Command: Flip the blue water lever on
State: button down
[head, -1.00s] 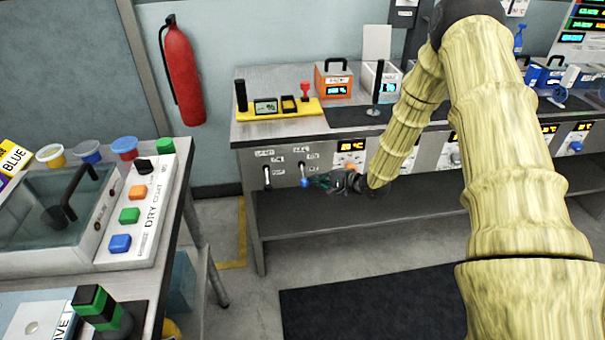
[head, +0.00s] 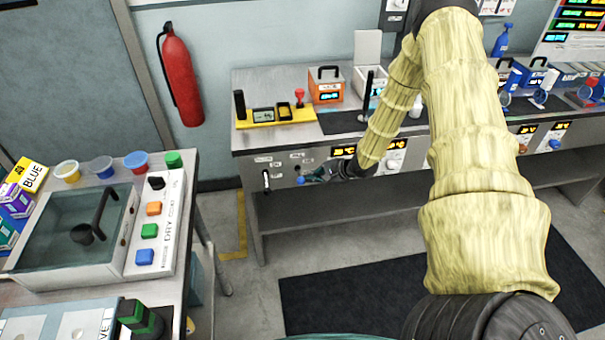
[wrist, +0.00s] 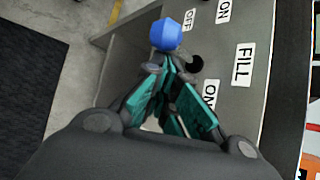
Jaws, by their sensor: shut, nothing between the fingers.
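The blue water lever shows as a round blue knob (head: 300,180) on the front panel of the far bench, at its left. In the wrist view the knob (wrist: 166,35) stands just beyond my fingertips, near an OFF label (wrist: 188,19). My gripper (head: 322,177) is at the right of the knob, in front of the panel. In the wrist view its teal fingers (wrist: 169,72) are shut and empty, with their tips close below the knob; I cannot tell whether they touch it. The lever's stem is mostly hidden, so its exact angle is unclear.
A black-knobbed lever (head: 266,180) is left of the blue one. ON and FILL labels (wrist: 243,64) are on the panel. A side bench (head: 190,240) with a dip tank stands at the lower left. The floor between has a dark mat (head: 350,295).

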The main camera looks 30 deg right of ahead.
jog(key=shift+w+r+p, duration=0.25)
jog(key=shift+r+p, duration=0.6)
jog(key=shift+p, duration=0.4)
jog(key=shift+r, duration=0.15)
jog(key=shift+r+p, duration=0.65)
jog(key=shift+p, duration=0.25)
jog(key=shift+d, duration=0.1)
jog(key=s+d+r+p, duration=0.4)
jog(key=r+p, duration=0.3)
jog(key=p, duration=0.1)
jog(key=shift+s+d+r, duration=0.2)
jog(key=shift+s+d, duration=0.05)
jog(key=shift+d, duration=0.15)
jog(key=shift+d+f, duration=0.1)
